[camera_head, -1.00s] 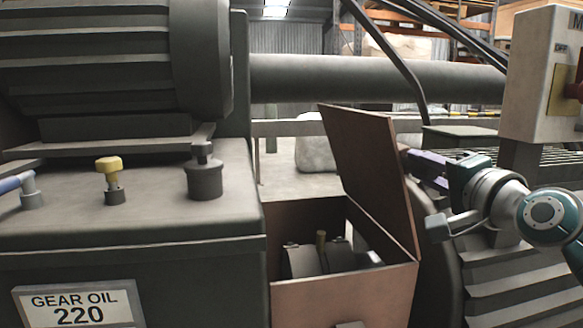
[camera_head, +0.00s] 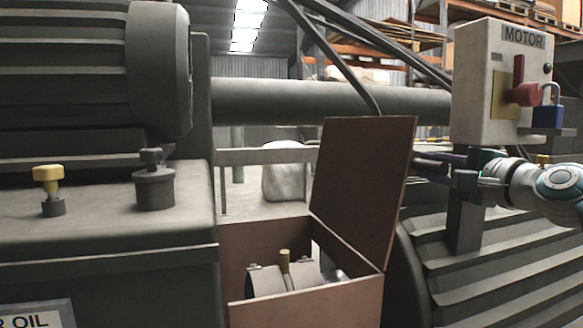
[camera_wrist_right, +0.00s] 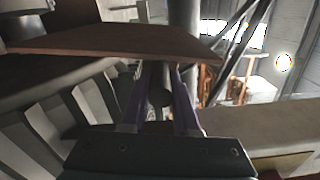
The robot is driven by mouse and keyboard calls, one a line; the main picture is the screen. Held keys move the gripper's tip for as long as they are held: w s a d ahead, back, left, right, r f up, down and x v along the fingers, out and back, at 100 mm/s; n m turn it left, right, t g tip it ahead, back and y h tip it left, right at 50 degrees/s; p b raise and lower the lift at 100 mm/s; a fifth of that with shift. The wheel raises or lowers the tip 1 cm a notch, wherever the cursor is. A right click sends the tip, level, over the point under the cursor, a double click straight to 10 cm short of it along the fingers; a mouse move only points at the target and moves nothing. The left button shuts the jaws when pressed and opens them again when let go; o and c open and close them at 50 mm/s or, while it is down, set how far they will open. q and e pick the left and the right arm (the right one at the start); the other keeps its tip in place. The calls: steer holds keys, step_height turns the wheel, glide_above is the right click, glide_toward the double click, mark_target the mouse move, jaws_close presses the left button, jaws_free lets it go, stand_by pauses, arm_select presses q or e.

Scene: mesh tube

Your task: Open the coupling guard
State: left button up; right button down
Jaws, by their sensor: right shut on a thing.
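The coupling guard is a brown box (camera_head: 310,307) with its lid (camera_head: 362,190) swung up, standing steeply and leaning a little right. Inside it the grey coupling (camera_head: 265,281) shows, with a brass-coloured pin (camera_head: 285,262). My right gripper (camera_head: 424,165) is at the lid's right side, near its upper edge. In the right wrist view the lid (camera_wrist_right: 115,43) crosses the fingertips, and the purple fingers (camera_wrist_right: 160,75) are closed around a dark rounded part at the lid. The lid hides the exact grip. My left gripper is not in view.
A motor switch box (camera_head: 487,85) with a red handle and a blue padlock (camera_head: 548,115) stands just above my right gripper. The ribbed motor housing (camera_head: 500,270) lies below my right arm. The gear oil unit (camera_head: 110,215) fills the left side.

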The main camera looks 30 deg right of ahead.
steer(key=shift+d+r, duration=0.1)
steer(key=shift+d, duration=0.05)
steer(key=c, duration=0.7)
jaws_free()
steer(key=p+v, duration=0.1)
steer(key=v, duration=0.9)
steer(key=shift+w+p, duration=0.1)
steer(key=shift+p, duration=0.2)
